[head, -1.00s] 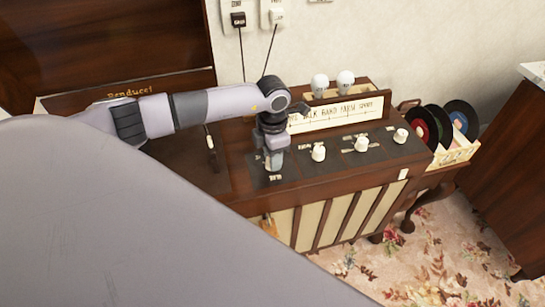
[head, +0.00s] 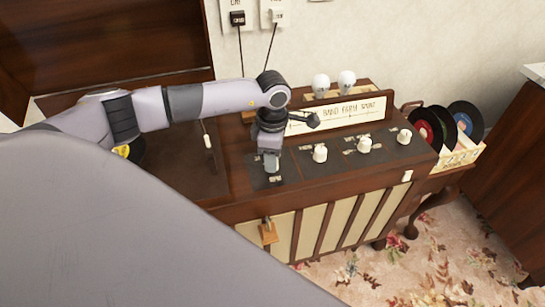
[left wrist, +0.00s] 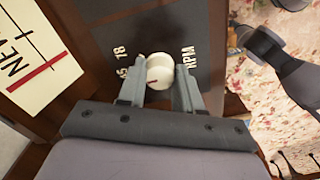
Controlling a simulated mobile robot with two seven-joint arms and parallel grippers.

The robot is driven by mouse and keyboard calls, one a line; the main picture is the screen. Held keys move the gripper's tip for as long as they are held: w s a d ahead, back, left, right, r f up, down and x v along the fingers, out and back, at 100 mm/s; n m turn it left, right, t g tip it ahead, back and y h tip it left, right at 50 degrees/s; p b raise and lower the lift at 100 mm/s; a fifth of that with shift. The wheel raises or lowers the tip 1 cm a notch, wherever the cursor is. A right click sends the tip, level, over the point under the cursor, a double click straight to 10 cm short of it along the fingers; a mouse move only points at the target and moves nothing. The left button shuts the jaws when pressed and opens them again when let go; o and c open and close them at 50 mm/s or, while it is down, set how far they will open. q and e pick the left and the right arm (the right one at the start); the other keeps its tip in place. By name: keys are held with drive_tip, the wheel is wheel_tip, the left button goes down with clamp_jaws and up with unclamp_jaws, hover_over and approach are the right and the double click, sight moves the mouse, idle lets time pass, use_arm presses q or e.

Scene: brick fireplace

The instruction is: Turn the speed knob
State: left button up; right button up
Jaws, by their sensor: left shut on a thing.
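My right gripper does not show clearly.
Three more white knobs, the left one (head: 320,153) nearest, stand to the right on the panel. A lettered dial strip (head: 345,113) and two white bulbs (head: 333,84) are behind. A record rack (head: 461,158) stands at right. A lever (head: 207,140) is at left.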

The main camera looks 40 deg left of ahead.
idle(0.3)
use_arm(q)
drive_tip(key=o, duration=1)
drive_tip(key=shift+o, duration=0.2)
drive_tip(key=shift+r, duration=3.65)
